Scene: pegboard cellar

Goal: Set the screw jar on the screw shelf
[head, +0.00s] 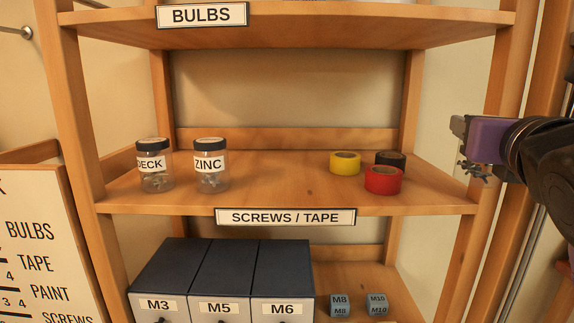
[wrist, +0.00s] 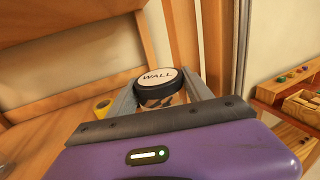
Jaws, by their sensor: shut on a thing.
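The screw jar (wrist: 157,91) has a dark-rimmed lid marked WALL. In the wrist view it sits between the two grey fingers of my gripper (wrist: 161,92), which is shut on it. In the head view my gripper (head: 474,168) is at the right, in front of the shelf unit's right post, and I cannot make out the jar there. The screw shelf (head: 270,185) is the middle board, with a SCREWS / TAPE label (head: 286,217) on its front edge. A DECK jar (head: 154,167) and a ZINC jar (head: 211,166) stand upright at its left.
Yellow (head: 345,163), red (head: 383,181) and black (head: 391,159) tape rolls sit at the shelf's right. The middle, between ZINC and the yellow roll, is clear. The BULBS shelf (head: 350,25) is above; drawers (head: 222,285) and small blue boxes (head: 340,305) are below.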

